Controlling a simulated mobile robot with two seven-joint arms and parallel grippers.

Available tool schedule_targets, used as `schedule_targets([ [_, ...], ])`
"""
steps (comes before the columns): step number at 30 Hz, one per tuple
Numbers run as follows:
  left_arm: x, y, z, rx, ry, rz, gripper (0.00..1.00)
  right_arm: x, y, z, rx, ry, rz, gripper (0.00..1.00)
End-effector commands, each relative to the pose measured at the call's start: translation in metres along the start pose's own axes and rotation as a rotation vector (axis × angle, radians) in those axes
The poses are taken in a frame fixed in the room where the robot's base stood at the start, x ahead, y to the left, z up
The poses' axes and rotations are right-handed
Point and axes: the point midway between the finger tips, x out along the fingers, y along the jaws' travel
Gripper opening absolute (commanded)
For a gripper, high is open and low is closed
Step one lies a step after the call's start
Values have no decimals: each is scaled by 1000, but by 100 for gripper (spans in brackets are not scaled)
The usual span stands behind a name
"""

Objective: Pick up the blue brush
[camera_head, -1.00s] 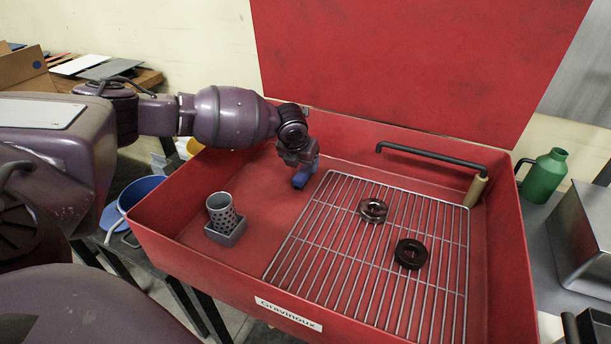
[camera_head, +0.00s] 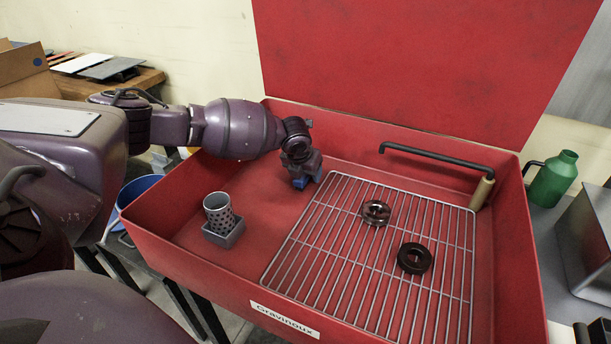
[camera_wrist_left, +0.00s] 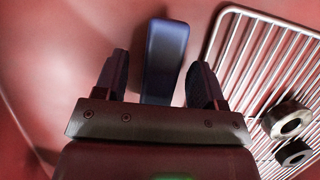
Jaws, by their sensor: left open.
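The blue brush (camera_wrist_left: 166,50) lies on the red floor of the basin, left of the wire rack. In the left wrist view its near part sits between my two open fingers, with a gap on each side, and its near end is hidden by my gripper body. In the head view only small blue patches of the brush (camera_head: 299,183) show beneath my left gripper (camera_head: 304,181). My left gripper points down over the brush; it also shows in the left wrist view (camera_wrist_left: 160,82). My right gripper is not seen.
The red basin (camera_head: 185,284) has a raised lid behind. The wire rack (camera_head: 330,262) holds two dark rings (camera_head: 375,212) (camera_head: 414,258). A perforated cup (camera_head: 219,212) stands in a grey holder (camera_head: 224,233) at left. A black-and-wood spout (camera_head: 440,156) crosses the back right. A green can (camera_head: 553,178) stands outside.

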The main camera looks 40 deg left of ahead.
Motion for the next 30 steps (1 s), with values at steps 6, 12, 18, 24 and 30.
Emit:
schedule_targets([
  [6,2,0,-1,0,0,0,64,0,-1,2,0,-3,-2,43],
  [12,2,0,-1,0,0,0,64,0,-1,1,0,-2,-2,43],
  [18,2,0,-1,0,0,0,38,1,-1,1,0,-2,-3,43],
  [24,2,0,-1,0,0,0,10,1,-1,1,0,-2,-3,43],
  [30,2,0,-1,0,0,0,10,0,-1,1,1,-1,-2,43],
])
